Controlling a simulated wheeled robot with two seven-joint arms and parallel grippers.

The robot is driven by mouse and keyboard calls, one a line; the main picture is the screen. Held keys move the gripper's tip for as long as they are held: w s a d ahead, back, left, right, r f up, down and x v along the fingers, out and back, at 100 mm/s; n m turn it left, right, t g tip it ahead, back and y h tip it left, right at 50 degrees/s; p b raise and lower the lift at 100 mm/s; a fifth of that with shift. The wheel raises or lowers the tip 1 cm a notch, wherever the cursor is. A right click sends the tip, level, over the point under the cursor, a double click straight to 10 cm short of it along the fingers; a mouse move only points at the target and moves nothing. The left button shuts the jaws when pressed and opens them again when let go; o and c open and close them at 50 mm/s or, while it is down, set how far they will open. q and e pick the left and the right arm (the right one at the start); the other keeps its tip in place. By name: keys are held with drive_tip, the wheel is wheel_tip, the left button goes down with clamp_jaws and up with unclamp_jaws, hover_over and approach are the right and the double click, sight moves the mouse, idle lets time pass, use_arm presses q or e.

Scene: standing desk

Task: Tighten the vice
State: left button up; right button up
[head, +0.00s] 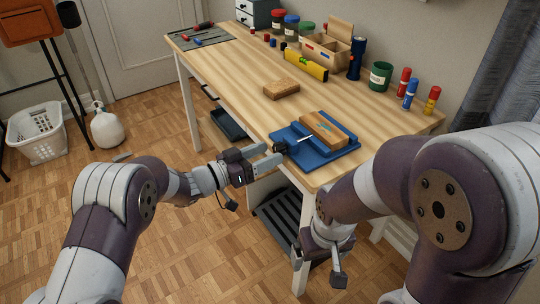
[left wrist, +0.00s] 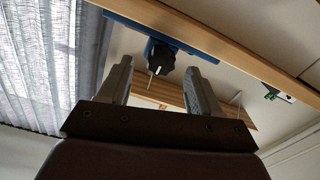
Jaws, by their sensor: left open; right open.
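The blue vice (head: 345,152) sits at the near edge of the wooden bench. My left gripper (head: 268,156) is open just short of the knob.
A loose wooden block (head: 281,89) lies behind the vice. A yellow level (head: 305,65), a wooden organizer (head: 325,48), a green can (head: 380,76) and several small bottles line the back. The bench top (head: 235,75) left of the loose block is mostly clear.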

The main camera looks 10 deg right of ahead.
use_arm(q)
drive_tip(key=shift+x, duration=1.05)
drive_tip(key=c, duration=1)
drive_tip(key=shift+c, duration=0.2)
drive_tip(key=shift+m, duration=0.4)
